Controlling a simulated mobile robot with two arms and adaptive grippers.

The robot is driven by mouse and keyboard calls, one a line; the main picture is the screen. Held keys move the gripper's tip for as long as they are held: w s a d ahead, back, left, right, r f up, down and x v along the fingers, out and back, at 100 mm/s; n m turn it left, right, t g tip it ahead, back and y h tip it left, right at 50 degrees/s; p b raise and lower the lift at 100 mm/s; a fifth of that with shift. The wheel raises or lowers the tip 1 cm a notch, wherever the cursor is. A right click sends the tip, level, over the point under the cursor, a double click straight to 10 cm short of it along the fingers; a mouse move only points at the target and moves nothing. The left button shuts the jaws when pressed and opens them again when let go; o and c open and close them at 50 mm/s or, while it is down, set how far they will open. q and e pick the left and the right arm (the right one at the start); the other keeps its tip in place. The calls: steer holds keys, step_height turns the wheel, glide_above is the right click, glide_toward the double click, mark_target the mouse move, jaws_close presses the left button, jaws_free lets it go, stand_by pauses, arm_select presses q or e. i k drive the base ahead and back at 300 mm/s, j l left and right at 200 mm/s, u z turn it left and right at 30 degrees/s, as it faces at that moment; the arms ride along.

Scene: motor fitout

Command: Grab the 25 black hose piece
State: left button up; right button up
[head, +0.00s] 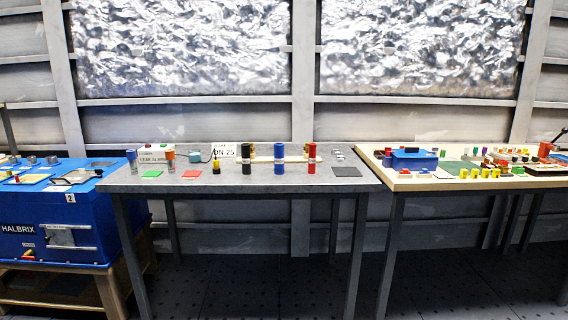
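A black upright cylinder (246,161), which looks like the black hose piece, stands near the front middle of the grey table (320,182) in the head view. A blue cylinder (279,160) and a red cylinder (312,160) of similar shape stand in a row to its right. A white sign (224,150) reading DN 25 stands behind and to the left of it. Any size mark on the black cylinder is too small to read. Neither of my grippers is in view.
A small black and yellow piece (216,167) stands just left of the black cylinder. Green (151,174), red (191,174) and dark (346,171) pads lie on the table. A blue machine (60,220) stands left; a cluttered beige table (460,183) stands right.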

mark_target(246, 147)
steer(key=i, duration=1.65)
